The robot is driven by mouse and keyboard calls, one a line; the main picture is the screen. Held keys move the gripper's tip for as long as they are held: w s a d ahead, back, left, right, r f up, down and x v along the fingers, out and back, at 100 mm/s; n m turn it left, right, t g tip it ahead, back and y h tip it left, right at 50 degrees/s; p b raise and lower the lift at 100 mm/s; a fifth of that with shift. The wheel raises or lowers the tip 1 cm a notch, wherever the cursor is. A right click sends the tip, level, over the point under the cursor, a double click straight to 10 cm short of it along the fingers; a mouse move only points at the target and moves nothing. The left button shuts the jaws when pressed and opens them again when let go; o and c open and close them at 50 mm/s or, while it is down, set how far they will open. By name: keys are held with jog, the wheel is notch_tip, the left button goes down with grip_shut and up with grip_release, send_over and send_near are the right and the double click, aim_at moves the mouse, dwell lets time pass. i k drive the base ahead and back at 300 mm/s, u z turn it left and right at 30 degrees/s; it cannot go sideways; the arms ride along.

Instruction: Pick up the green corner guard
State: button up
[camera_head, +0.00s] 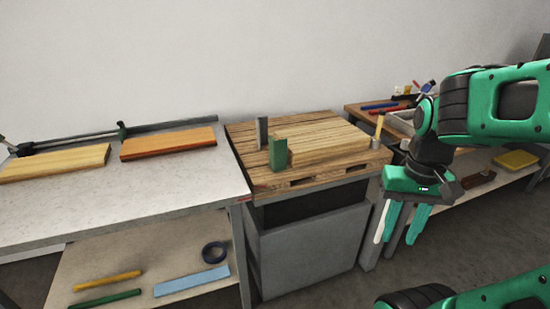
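The green corner guard (278,154) stands upright at the front left edge of a light wooden board stack (315,143) on a wooden pallet top (260,178). A grey corner guard (262,131) stands behind it, and a narrow yellow one (378,128) stands at the stack's right end. My gripper (395,240) hangs to the right of the pallet, pointing down, well apart from the green guard. Its two fingers are spread with nothing between them.
A grey table (120,208) at left carries a yellow board (55,163) and an orange board (168,143). Its lower shelf holds a blue strip (191,281), a tape roll (215,252) and rods. A tool bench (362,111) stands behind my arm. Bare floor lies in front.

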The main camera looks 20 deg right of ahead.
aim_at(277, 149)
jog(key=z, duration=1.9)
jog(key=k, duration=1.45)
jog(key=u, duration=0.8)
jog(key=i, duration=1)
jog(key=z, duration=0.05)
